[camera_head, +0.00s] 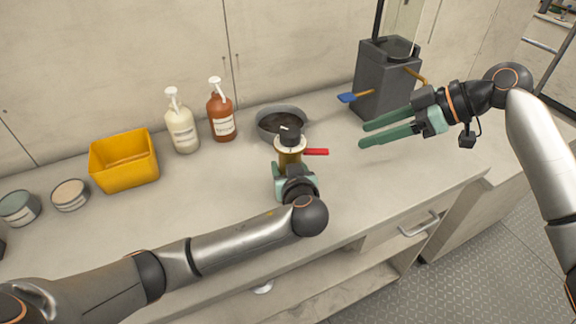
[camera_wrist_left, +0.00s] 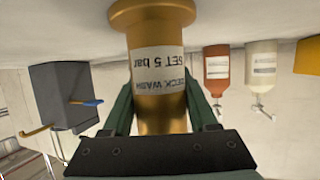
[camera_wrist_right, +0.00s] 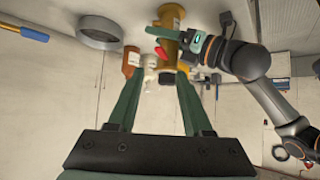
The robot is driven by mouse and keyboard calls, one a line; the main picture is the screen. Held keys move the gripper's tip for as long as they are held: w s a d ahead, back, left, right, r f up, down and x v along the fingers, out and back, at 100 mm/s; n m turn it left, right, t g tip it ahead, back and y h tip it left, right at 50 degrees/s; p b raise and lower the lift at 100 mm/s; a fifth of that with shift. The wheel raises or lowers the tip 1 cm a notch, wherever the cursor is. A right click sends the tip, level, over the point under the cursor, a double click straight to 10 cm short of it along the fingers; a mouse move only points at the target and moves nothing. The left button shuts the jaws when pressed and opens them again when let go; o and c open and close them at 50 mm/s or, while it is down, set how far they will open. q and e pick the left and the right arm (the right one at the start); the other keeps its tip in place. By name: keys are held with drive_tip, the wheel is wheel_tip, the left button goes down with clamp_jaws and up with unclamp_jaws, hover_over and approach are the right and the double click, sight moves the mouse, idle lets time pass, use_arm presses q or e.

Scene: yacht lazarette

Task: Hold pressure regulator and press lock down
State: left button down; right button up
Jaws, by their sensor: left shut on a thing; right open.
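The right wrist view also shows the red lever (camera_wrist_right: 161,53).
A grey round bowl (camera_head: 282,119) sits just behind the regulator. Brown (camera_head: 221,112) and cream (camera_head: 182,127) pump bottles, a yellow bin (camera_head: 124,160) and two tins lie leftward. A dark grey box (camera_head: 385,82) with a blue-handled valve stands behind my right gripper. Worktop right of the regulator is clear.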

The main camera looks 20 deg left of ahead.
drive_tip(key=shift+a, duration=0.2)
drive_tip(key=shift+c, duration=1.4)
drive_tip(key=shift+s+a+r+m+h, duration=0.1)
drive_tip(key=shift+a+m+h, duration=0.2)
drive_tip(key=shift+a, duration=0.1)
drive_tip(key=shift+c, duration=0.8)
drive_tip(key=a+m, duration=0.1)
drive_tip(key=a+m+h, duration=0.1)
drive_tip(key=a+m+t+h, duration=0.1)
drive_tip(key=shift+s+a+r, duration=0.15)
drive_tip(key=shift+a+r, duration=0.15)
drive_tip(key=shift+a, duration=0.1)
clamp_jaws()
drive_tip(key=a+r+m+t+h, duration=0.3)
drive_tip(key=a+m+h, duration=0.1)
drive_tip(key=m, duration=0.1)
drive_tip(key=shift+f, duration=3.4)
